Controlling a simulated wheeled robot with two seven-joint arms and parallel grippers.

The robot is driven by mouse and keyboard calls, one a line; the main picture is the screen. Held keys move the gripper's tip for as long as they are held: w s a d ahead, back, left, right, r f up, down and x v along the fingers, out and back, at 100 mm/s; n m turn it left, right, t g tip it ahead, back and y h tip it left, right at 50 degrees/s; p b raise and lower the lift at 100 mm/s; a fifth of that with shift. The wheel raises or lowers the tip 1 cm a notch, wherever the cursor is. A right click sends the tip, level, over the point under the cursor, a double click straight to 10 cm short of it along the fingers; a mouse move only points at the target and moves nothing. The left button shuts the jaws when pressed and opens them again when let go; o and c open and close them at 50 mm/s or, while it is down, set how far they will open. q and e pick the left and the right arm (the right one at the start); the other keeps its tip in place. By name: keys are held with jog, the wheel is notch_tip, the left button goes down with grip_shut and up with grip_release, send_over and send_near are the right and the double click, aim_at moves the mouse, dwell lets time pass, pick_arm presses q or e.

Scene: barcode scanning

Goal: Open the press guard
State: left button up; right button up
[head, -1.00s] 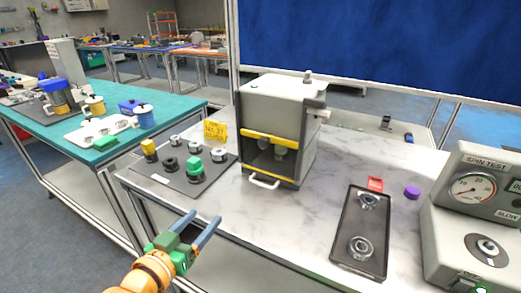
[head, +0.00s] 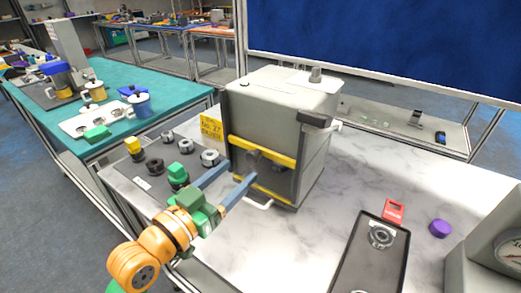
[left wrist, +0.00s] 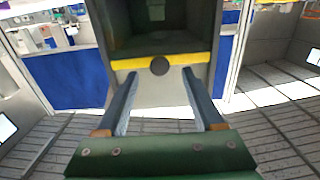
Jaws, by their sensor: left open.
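The press (head: 285,100) is a grey box on the marble-topped table, with a dark front opening. A yellow bar (head: 276,157) crosses the top of the opening and another yellow strip its lower edge. A white handle (head: 262,204) sticks out low at the front. I cannot tell the guard panel clearly from the frame. My left gripper (head: 238,171) is open and empty, its fingers pointing at the press front, partly covering the lower strip and handle. In the left wrist view, a yellow bar (left wrist: 188,61) with a dark round knob (left wrist: 159,66) lies beyond the open fingers. My right gripper is out of view.
A dark mat (head: 140,165) with several round parts lies left of the press, beside a yellow note (head: 210,127). A dark tray (head: 350,265) with a metal ring, a red item (head: 393,210) and a purple cap (head: 440,229) are at right. Marble between is clear.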

aim_at(250, 160)
pick_arm(q)
jog(key=x, duration=0.2)
jog(key=p+x, duration=0.1)
jog(key=x, duration=0.1)
jog(key=shift+w+r, duration=0.1)
jog(key=shift+r, duration=0.2)
jog(key=shift+w+d+f, duration=0.15)
jog(key=shift+w+d, duration=0.15)
jog(key=shift+w, duration=0.05)
jog(key=shift+s+a, duration=0.1)
jog(key=shift+s, duration=0.05)
grip_shut()
dwell(0.6)
